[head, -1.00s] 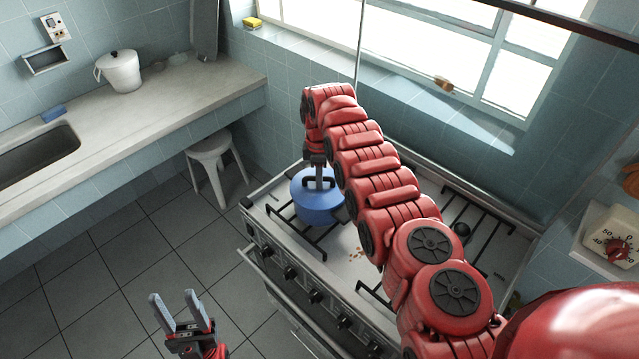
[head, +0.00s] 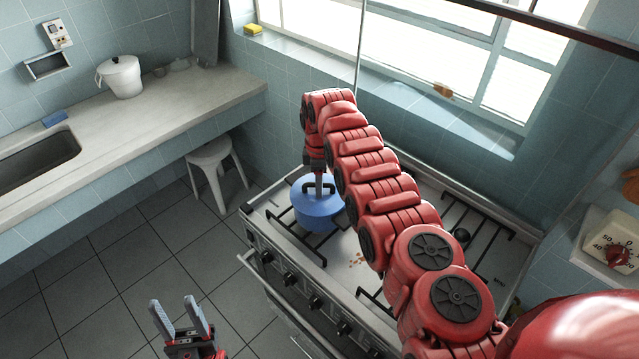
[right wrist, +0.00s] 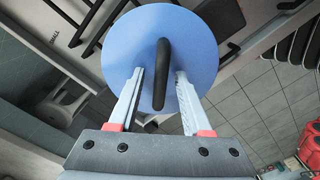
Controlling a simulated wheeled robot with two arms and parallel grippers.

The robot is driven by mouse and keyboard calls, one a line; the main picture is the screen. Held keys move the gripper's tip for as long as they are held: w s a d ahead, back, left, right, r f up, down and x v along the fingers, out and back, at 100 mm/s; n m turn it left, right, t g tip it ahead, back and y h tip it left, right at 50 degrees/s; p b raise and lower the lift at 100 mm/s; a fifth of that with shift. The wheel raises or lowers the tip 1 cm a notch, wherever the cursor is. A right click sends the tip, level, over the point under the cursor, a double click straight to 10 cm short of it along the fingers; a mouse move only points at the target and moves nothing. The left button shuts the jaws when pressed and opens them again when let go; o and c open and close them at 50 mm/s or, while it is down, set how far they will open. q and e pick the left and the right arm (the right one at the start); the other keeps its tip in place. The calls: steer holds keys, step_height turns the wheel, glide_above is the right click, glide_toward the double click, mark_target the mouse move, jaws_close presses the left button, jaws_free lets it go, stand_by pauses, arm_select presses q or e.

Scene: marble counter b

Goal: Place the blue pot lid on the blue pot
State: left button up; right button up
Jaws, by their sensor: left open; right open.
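The blue pot (head: 320,222) stands on the near-left part of the stove. The blue pot lid (head: 300,189) lies over its top and appears to rest on it, level. The lid (right wrist: 190,40) also shows in the right wrist view as a round blue disc with a black loop handle, which hides the pot beneath. My right gripper (head: 319,187) is just above the lid. In the right wrist view my right gripper (right wrist: 157,75) is open, with one finger on each side of the handle. My left gripper (head: 180,308) is open and empty, over the floor in front of the stove.
The stove (head: 345,275) has black grates and a few brown bits on top. A white stool (head: 212,160) stands left of it. The counter (head: 150,115) holds a white pot (head: 121,77) and a sink (head: 40,158). The tiled wall and window are behind the stove.

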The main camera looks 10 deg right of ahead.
step_height(320, 180, up, 12)
steer(key=b, duration=0.2)
steer(key=shift+f, duration=0.1)
stand_by(0.3)
